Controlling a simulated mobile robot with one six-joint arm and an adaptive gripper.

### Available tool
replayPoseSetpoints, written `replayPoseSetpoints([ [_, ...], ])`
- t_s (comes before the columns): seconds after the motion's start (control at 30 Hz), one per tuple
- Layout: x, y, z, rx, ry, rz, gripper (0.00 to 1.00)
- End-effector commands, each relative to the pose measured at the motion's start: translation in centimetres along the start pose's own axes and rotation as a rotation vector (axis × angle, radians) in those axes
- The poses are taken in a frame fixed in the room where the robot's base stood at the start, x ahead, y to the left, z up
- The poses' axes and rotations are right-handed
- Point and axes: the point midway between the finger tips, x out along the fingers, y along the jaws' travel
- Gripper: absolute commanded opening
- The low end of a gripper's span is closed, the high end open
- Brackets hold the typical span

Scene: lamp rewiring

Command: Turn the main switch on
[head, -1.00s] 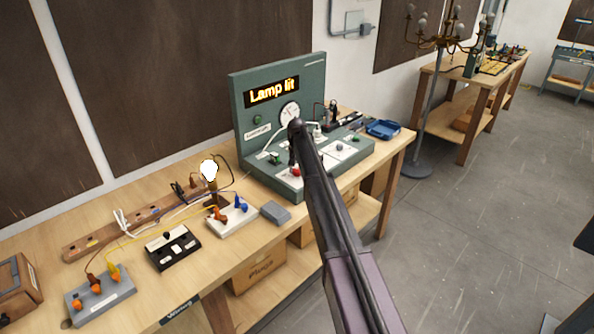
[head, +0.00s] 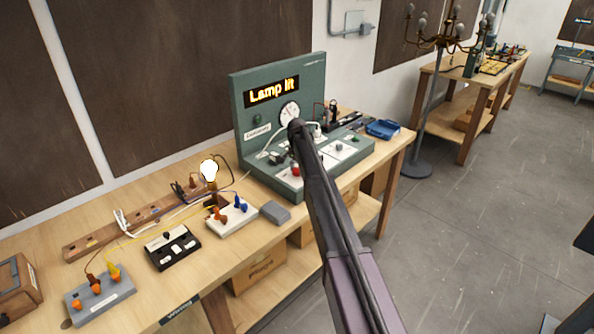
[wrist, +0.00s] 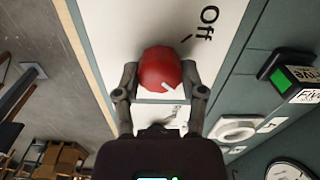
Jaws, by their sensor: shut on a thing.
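The main switch is a red round knob (wrist: 160,68) with a white pointer line, on a white plate (wrist: 110,20) of the green test bench. An "Off" label (wrist: 208,22) with a short tick is beside it. The pointer does not face that tick; the label on the other side is partly hidden. My gripper (wrist: 160,80) has a finger on each side of the knob and is shut on it. In the head view the knob (head: 296,171) shows just below my gripper (head: 291,158). The bench display (head: 272,91) reads "Lamp lit", and the bulb (head: 209,168) glows white.
A dial gauge (head: 289,111) is on the bench's upright panel. A grey box (head: 274,212), a white terminal block (head: 232,217) and a black switch box (head: 172,246) stand to the left, with loose wires. A blue tray (head: 382,129) is at the right.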

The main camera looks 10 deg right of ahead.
Motion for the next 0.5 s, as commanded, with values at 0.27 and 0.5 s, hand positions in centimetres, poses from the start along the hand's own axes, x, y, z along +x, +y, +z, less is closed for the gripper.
replayPoseSetpoints([
  [0.27,0.03,0.11,0.13,0.001,-0.003,0.003,0.65],
  [0.5,0.02,0.05,0.07,0.000,-0.002,0.001,0.87],
])
